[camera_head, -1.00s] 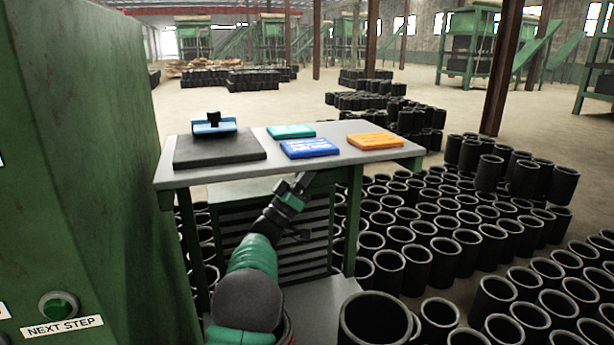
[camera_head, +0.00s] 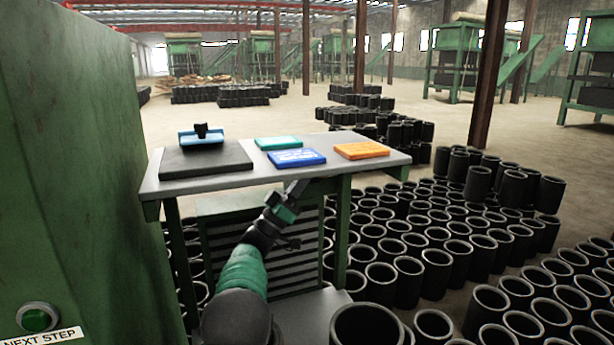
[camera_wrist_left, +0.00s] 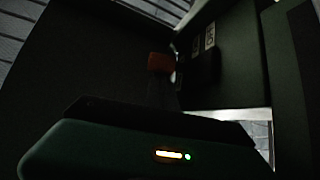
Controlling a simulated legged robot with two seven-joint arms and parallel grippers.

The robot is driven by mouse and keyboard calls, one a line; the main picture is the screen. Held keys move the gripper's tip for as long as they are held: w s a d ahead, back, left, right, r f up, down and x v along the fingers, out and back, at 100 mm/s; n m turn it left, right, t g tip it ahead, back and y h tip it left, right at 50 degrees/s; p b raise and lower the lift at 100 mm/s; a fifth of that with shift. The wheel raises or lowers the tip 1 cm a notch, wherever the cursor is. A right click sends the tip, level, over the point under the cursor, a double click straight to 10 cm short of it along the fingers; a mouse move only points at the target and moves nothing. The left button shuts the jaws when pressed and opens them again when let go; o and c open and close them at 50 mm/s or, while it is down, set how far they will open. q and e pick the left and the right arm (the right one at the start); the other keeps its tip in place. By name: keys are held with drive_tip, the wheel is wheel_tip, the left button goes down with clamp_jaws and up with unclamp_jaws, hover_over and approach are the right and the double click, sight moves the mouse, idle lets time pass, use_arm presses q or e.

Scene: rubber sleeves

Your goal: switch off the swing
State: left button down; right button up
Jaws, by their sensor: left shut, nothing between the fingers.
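My left gripper (camera_head: 297,188) is shut and empty, and it reaches up under the front edge of the grey-topped green table (camera_head: 215,185). Its tips are partly hidden by the table edge. The left wrist view is very dark. It shows a dull orange-red piece (camera_wrist_left: 160,62) just beyond my gripper's dark body, and to its right a dark box (camera_wrist_left: 203,68) with a small pale label (camera_wrist_left: 210,35). I cannot tell if the gripper touches the orange-red piece. Nothing in view is clearly marked as the swing. My right gripper is not in view.
A tall green cabinet (camera_head: 75,160) with a green button (camera_head: 38,317) marked NEXT STEP blocks the left. Teal (camera_head: 278,142), blue (camera_head: 296,158) and orange (camera_head: 361,150) plates and a dark pad (camera_head: 205,160) lie on the table. Black sleeves (camera_head: 410,280) crowd the floor at the right.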

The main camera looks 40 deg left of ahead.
use_arm(q)
drive_tip(key=f+m+h+b, duration=0.1)
drive_tip(key=m+h, duration=0.1)
drive_tip(key=f+m+g+h+b, duration=0.1)
drive_tip(key=m+h+b, duration=0.1)
drive_tip(key=shift+d, duration=0.2)
idle(0.3)
drive_tip(key=v, duration=0.7)
drive_tip(key=shift+f, duration=0.4)
drive_tip(key=shift+a, duration=0.1)
